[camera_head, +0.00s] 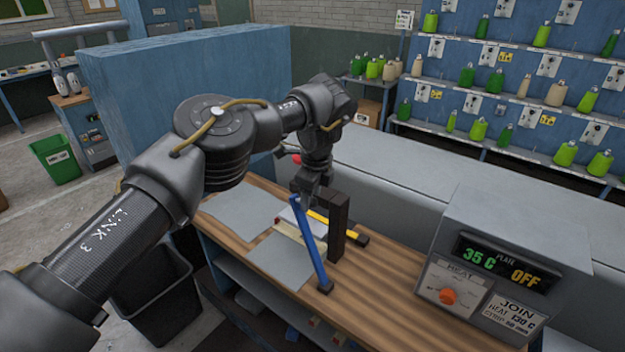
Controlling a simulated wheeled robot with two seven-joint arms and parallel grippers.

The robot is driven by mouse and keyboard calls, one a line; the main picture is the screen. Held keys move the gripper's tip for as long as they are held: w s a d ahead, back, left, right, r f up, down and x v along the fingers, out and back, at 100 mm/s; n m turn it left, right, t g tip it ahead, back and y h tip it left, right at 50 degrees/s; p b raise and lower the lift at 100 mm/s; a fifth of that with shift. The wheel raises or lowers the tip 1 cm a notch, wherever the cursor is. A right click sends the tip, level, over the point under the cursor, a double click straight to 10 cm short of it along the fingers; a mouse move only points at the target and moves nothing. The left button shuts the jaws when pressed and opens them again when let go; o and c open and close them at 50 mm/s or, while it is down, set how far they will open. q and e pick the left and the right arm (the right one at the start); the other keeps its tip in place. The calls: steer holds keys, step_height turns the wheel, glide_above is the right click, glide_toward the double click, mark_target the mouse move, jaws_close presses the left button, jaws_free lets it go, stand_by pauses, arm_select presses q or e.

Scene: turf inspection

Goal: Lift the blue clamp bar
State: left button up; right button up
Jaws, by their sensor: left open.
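The blue clamp bar (309,245) stands tilted at the front of the wooden bench (380,296), its top leaning left and its lower end in a dark foot near the bench's front edge. My left gripper (313,190) comes down from above, pointing down, close to the bar's upper end. It is open; its fingertips are hard to make out, and I cannot tell whether it touches the bar. My right gripper is not in view.
Grey sheets (282,259) lie on the bench left of the bar, with a yellow-and-black tool (352,236) behind it. A heater unit (512,255) showing 35 C and OFF stands to the right. A blue partition (190,85) rises behind my arm. A black bin (160,305) stands front left.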

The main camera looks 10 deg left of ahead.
arm_select(q)
steer(key=r, duration=0.5)
steer(key=s+d+r, duration=0.1)
steer(key=r, duration=0.1)
steer(key=shift+r+b, duration=0.15)
steer(key=shift+b, duration=0.15)
